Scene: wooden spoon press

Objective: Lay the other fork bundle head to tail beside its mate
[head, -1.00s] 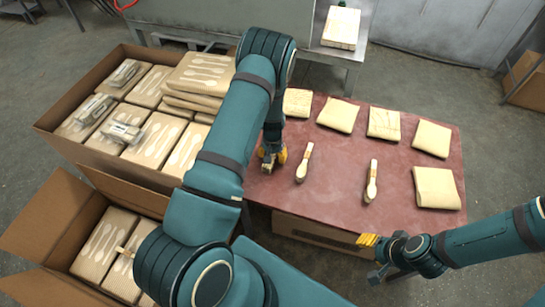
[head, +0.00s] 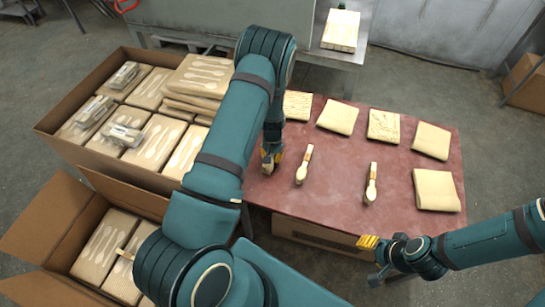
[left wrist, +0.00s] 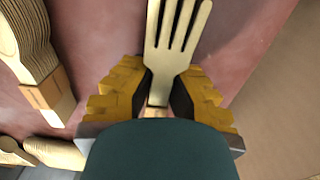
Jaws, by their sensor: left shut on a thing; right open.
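My left gripper (head: 270,158) is low over the red table's left part. In the left wrist view its yellow fingers (left wrist: 157,98) are shut on a wooden fork bundle (left wrist: 175,50), whose tines point up in the picture. The fork bundle's far end is hidden by the gripper. A banded wooden bundle (head: 304,165) lies just right of the left gripper, and another (head: 371,183) lies farther right; I cannot tell surely which is the mate. My right gripper (head: 373,260) is open and empty at the table's front edge.
Several tan packs, such as one pack (head: 437,189), line the back and right of the red table (head: 335,215). Two open cartons stand at left, the larger carton (head: 50,145) and the nearer carton (head: 40,215), both holding packs. The table's front middle is clear.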

